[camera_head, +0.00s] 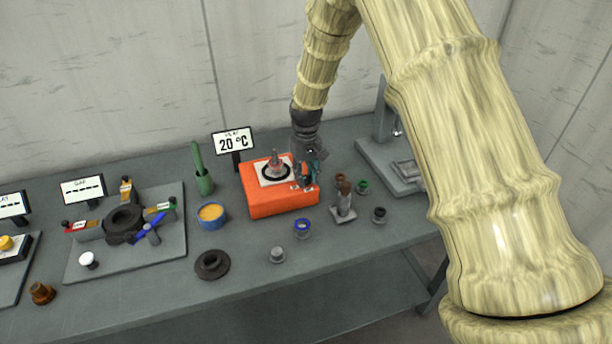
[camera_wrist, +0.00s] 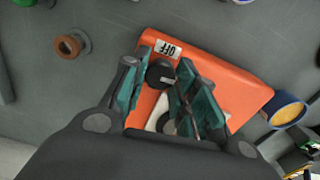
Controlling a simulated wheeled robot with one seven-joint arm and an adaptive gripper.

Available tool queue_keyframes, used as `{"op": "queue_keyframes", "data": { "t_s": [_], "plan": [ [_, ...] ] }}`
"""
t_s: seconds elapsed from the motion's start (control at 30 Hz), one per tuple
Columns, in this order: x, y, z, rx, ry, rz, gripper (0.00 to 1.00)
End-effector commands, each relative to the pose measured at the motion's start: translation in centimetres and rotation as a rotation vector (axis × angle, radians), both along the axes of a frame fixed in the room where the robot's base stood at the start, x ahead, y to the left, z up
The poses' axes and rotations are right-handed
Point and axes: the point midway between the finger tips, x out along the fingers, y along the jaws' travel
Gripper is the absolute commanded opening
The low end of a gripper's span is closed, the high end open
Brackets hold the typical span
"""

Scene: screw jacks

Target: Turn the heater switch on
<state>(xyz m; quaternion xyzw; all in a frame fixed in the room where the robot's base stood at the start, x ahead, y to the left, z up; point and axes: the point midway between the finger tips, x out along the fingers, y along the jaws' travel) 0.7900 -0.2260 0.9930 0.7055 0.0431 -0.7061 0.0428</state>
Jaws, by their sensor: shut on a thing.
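The heater is an orange box (camera_head: 272,206) on the grey table, with a white plate and black ring on top. It also shows in the wrist view (camera_wrist: 235,82). My gripper (camera_head: 308,174) is over its right end. In the wrist view my gripper (camera_wrist: 158,78) has its teal-padded fingers on both sides of a dark round switch knob (camera_wrist: 160,72), shut on it. A white "OFF" label (camera_wrist: 168,48) sits beside the knob. In the head view my gripper hides the knob. A display (camera_head: 233,142) behind the heater reads 20 °C.
A grey pointed piece (camera_head: 276,164) stands on the heater plate. A blue cup (camera_head: 212,222) with yellow contents is to its left, a green holder (camera_head: 203,180) behind that. A small stand (camera_head: 344,210) and several small rings are to its right.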

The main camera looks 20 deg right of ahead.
Motion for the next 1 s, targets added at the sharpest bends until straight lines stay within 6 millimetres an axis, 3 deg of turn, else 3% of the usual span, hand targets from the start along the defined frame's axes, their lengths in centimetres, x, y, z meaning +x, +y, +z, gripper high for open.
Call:
{"op": "queue_keyframes", "data": {
  "t_s": [0.77,0.8,0.9,1.0],
  "plan": [
    [0.12,0.02,0.13,0.000,-0.003,-0.104,0.04],
    [0.12,0.02,0.13,0.000,-0.003,-0.104,0.32],
    [0.11,0.02,0.11,0.000,-0.003,-0.104,0.50],
    [0.07,0.01,0.08,0.000,-0.002,-0.103,0.51]
  ]
}}
